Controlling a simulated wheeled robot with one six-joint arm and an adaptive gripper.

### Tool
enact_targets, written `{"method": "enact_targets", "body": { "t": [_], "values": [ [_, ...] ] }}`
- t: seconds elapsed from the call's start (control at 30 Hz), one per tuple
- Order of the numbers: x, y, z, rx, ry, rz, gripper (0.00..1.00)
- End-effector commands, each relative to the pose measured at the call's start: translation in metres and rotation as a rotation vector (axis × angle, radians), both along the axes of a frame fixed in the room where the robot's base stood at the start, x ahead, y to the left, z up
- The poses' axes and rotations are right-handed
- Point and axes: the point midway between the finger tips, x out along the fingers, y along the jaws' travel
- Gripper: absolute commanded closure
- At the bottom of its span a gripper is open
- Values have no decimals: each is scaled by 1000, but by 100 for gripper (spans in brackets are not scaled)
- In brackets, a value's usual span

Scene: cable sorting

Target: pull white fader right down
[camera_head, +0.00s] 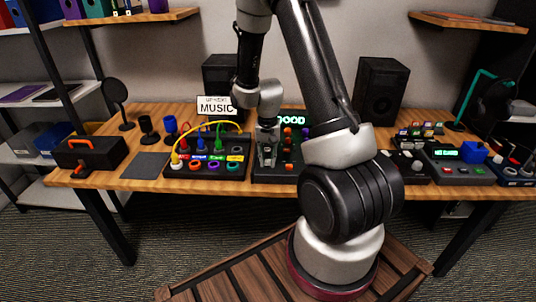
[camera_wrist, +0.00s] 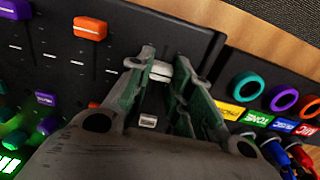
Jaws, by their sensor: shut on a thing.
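My gripper (camera_head: 267,155) points down over the left part of the black mixer panel (camera_head: 264,178). In the wrist view its two fingers (camera_wrist: 165,72) are closed around a white fader cap (camera_wrist: 158,71), one finger on each side. The cap is partly covered by the fingers. A small pale square piece (camera_wrist: 148,121) shows between the fingers, further back on the panel. An orange fader (camera_wrist: 90,28) and a purple fader (camera_wrist: 15,8) sit in slots to the left in the wrist view. In the head view the white fader is hidden by my gripper.
Beside the mixer stands a patch panel (camera_head: 205,176) with coloured rings and plugs and a yellow cable (camera_head: 196,127) arching over it. In the wrist view its rings (camera_wrist: 284,98) lie close to the right finger. A black toolbox (camera_head: 90,153) is at far left.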

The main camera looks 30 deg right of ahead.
Motion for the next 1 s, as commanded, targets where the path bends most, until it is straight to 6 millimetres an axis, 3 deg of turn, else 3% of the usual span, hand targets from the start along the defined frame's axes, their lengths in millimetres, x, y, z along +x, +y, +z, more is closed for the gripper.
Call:
{"method": "enact_targets", "body": {
  "t": [0.13,0.43,0.47,0.57,0.87,1.0],
  "values": [
    [-16,11,0,1,-1,2,100],
    [-18,12,0,0,-1,0,100],
    [-18,12,0,0,-1,0,75],
    [-18,12,0,0,-1,0,57],
    [-18,12,1,0,-1,0,57],
    [-17,12,12,0,-4,0,57]
  ]
}}
